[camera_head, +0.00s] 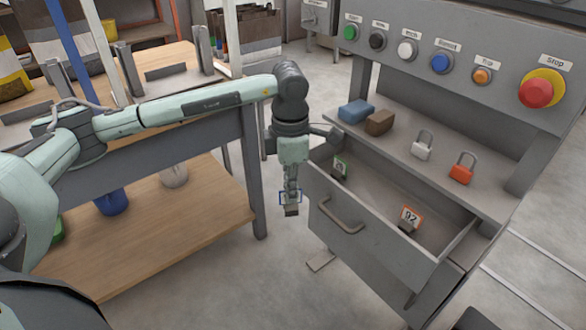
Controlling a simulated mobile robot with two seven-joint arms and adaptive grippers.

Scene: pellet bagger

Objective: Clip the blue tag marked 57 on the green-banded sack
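My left gripper (291,190) points down in front of the open drawer, to the left of its handle. It looks shut on a small blue-edged tag (284,198) with a grey clip (291,210) below the fingers. The number on this tag cannot be read. The tag hangs in free air, apart from the drawer. My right gripper is not in view. I cannot make out a green band on any sack; several sacks (252,38) stand at the back, partly cut off and partly hidden.
The open drawer (365,250) holds an orange tag marked 92 (410,216) and a green-edged tag (340,168). Above it, a shelf carries a blue block (356,110), brown block (379,122), grey padlock (422,150) and orange padlock (462,172). A wooden-topped bench (180,58) stands left.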

